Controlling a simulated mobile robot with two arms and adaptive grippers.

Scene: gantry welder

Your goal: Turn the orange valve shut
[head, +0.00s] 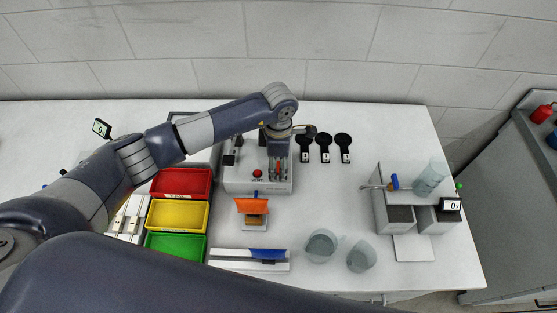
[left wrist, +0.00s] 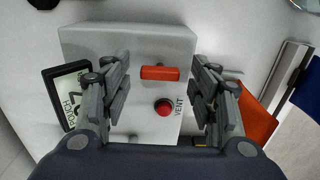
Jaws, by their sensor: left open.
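The orange valve (left wrist: 160,73) is a short bar-shaped handle on the face of a light grey box (left wrist: 135,45). In the left wrist view the bar lies crosswise, in the gap between my fingers and slightly beyond their tips. My left gripper (left wrist: 160,88) is open, one finger to each side of the valve, with clear space on both sides. In the head view the left gripper (head: 279,178) points down over the box (head: 238,180), and its fingers largely hide the valve. My right gripper does not show.
A red button (left wrist: 164,108) marked VENT sits close to the valve, between my fingers. A display marked POUCH (left wrist: 67,92) is by the left finger. Red (head: 181,183), yellow (head: 178,215) and green trays stand left of the box. Several black paddles (head: 324,145) lie right of it.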

